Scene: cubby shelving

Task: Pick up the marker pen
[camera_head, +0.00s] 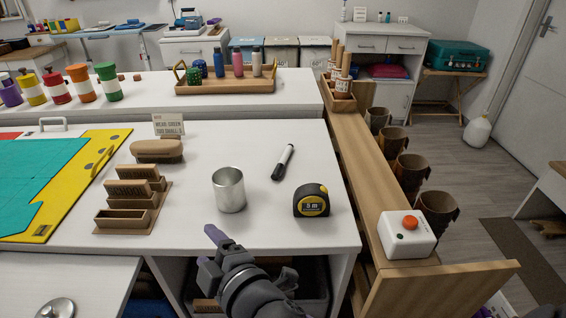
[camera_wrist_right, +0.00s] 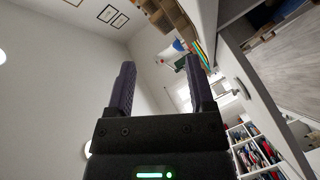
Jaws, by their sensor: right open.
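The marker pen (camera_head: 283,162) is black and white and lies on the white table (camera_head: 310,150), between a metal cup (camera_head: 229,190) and a black and yellow tape measure (camera_head: 311,201). My right gripper (camera_head: 214,240) is at the table's front edge, in front of the cup and apart from the pen. In the right wrist view it (camera_wrist_right: 158,85) is open, with nothing between its fingers. The pen does not show in the wrist view. My left gripper is in neither view.
A wooden brush holder (camera_head: 132,205) and an eraser (camera_head: 157,150) stand left of the cup. A white box with a red button (camera_head: 411,224) sits on the wooden ledge at right. The table behind the pen is clear.

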